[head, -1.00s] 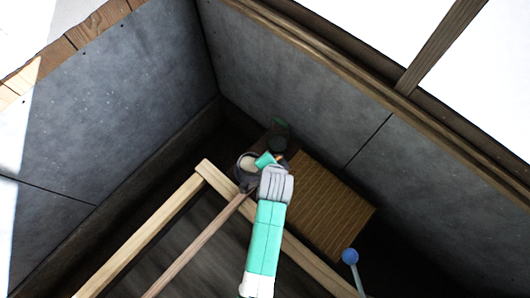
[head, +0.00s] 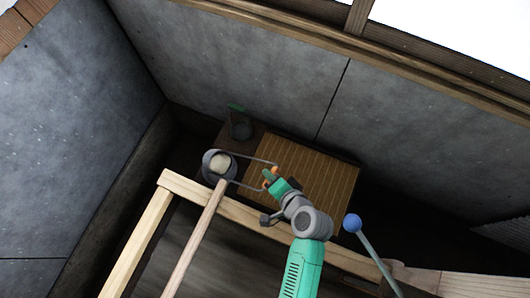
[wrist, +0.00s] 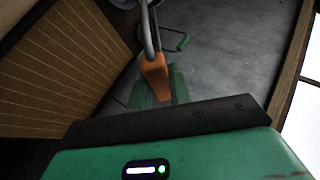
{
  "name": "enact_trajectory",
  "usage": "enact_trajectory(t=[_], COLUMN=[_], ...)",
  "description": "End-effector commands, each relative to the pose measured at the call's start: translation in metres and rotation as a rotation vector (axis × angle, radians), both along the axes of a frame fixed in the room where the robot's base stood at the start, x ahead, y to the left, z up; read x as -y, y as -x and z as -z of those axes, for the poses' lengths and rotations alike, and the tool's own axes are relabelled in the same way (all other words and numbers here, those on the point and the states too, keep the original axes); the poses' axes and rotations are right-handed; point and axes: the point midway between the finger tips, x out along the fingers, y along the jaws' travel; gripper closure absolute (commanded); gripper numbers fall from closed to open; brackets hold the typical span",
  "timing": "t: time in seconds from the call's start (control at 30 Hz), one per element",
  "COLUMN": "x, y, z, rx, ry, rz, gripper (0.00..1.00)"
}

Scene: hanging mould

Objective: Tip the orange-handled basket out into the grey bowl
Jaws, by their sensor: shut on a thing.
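A round grey container (head: 207,169) with pale contents shows in the head view, left of my gripper. Thin grey wires run from its rim to orange pieces at my fingers, so I take it for the orange-handled basket. Its open top faces the camera. My gripper (head: 269,177) is shut on the orange handle (wrist: 155,77), which sits between green fingers (wrist: 176,85) in the wrist view. Grey wires (wrist: 149,28) lead up from the handle there. I cannot identify a separate grey bowl with certainty.
A slatted wooden board (head: 310,178) lies behind my gripper. A dark green-topped vessel (head: 241,126) stands by the back wall. A pale timber frame (head: 178,184) and a pole (head: 195,238) are in front. A blue-knobbed rod (head: 353,224) stands at right.

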Motion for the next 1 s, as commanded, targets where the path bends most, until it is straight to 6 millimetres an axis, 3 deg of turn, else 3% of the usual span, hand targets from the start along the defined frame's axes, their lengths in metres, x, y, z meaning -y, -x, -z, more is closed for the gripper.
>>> enact_trajectory(t=[0.03,0.5,1.0], x=[0.004,0.027,0.035], y=[0.001,0.017,0.023], z=[0.012,0.051,0.058], rx=[0.010,0.096,0.129], ry=[-0.015,-0.143,-0.194], rz=[0.004,0.002,0.000], gripper=[1.00,1.00,1.00])
